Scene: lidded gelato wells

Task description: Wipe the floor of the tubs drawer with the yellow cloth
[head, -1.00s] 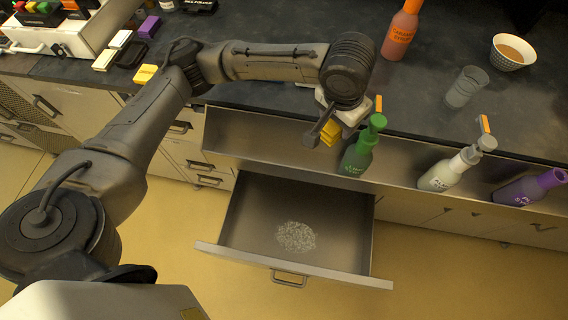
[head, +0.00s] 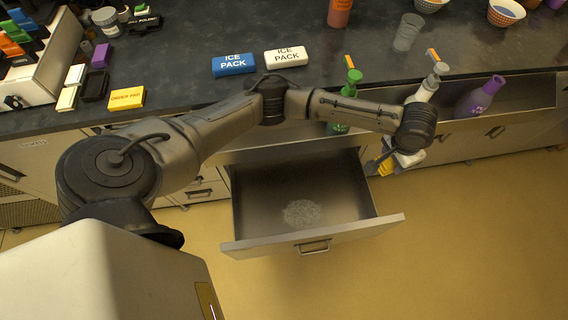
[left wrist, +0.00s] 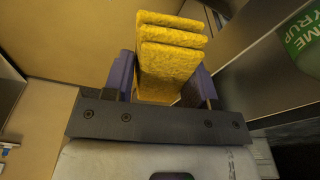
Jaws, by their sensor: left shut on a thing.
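The yellow cloth (left wrist: 170,65) is folded in layers and clamped between the fingers of my left gripper (left wrist: 163,85) in the left wrist view. In the head view the cloth (head: 385,168) shows as a small yellow patch at my left gripper (head: 378,165), just right of the open drawer, near its right wall. The drawer (head: 335,240) is pulled out and looks empty except for a pale, speckled round patch (head: 302,213) on its floor. The cloth is apart from that patch. My right gripper is not in view.
A rail shelf (head: 462,112) above the drawer holds a green bottle (head: 340,128), a white bottle (head: 426,90) and a purple bottle (head: 480,97). A blue ice pack (head: 233,65) and a white ice pack (head: 286,57) lie on the dark counter. The yellow floor before the drawer is clear.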

